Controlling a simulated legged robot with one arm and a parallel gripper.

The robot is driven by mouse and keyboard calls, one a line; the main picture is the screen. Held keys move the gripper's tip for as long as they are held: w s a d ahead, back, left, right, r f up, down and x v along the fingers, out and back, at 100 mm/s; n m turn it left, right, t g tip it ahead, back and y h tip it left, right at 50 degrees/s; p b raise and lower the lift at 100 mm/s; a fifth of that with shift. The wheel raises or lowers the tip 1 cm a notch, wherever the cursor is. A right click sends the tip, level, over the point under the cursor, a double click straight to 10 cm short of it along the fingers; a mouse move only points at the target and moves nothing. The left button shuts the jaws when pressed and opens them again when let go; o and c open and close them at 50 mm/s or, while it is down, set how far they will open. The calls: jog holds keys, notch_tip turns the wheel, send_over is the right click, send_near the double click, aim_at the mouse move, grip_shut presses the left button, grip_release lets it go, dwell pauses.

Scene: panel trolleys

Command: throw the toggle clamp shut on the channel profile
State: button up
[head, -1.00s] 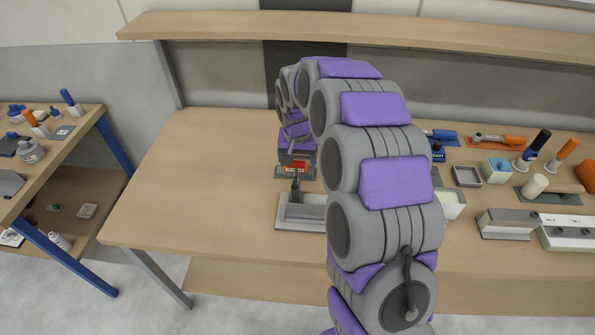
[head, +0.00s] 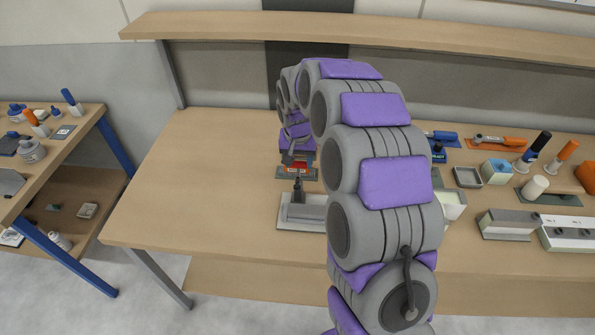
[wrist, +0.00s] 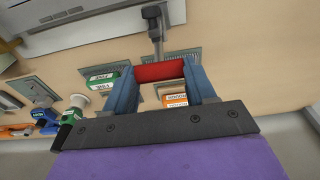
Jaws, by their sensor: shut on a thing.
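The toggle clamp's red handle (wrist: 160,72) lies between the two blue fingers of my gripper (wrist: 162,84), which is shut on it. The clamp's grey arm and dark tip (wrist: 153,22) extend from the handle toward the channel profile (wrist: 75,22). In the head view, the red handle (head: 299,167) is partly covered by grey parts, and my gripper (head: 297,157) is mostly hidden by my arm. The clamp's dark spindle (head: 298,188) stands at the near side of the handle, by the grey channel profile (head: 290,214). Whether the tip touches the profile is unclear.
My arm hides the bench's middle. To the right are a small grey tray (head: 467,177), a blue-and-cream box (head: 495,170) and grey profiles (head: 508,223). A shelf (head: 380,35) runs above. The bench's left part (head: 200,180) is clear.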

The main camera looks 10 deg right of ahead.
jog(key=shift+w+d, duration=0.1)
jog(key=shift+w, duration=0.25)
jog(key=shift+w+d+f+p, duration=0.15)
jog(key=shift+w+p, duration=0.25)
jog(key=shift+w, duration=0.25)
jog(key=shift+w+d+f+p, duration=0.15)
jog(key=shift+w+p, duration=0.05)
jog(key=shift+w, duration=0.25)
jog(key=shift+w+d+f+p, duration=0.15)
jog(key=shift+w, duration=0.25)
jog(key=shift+w+d+f+p, duration=0.25)
jog(key=shift+w+f+p, duration=0.05)
jog(key=shift+w+f, duration=0.35)
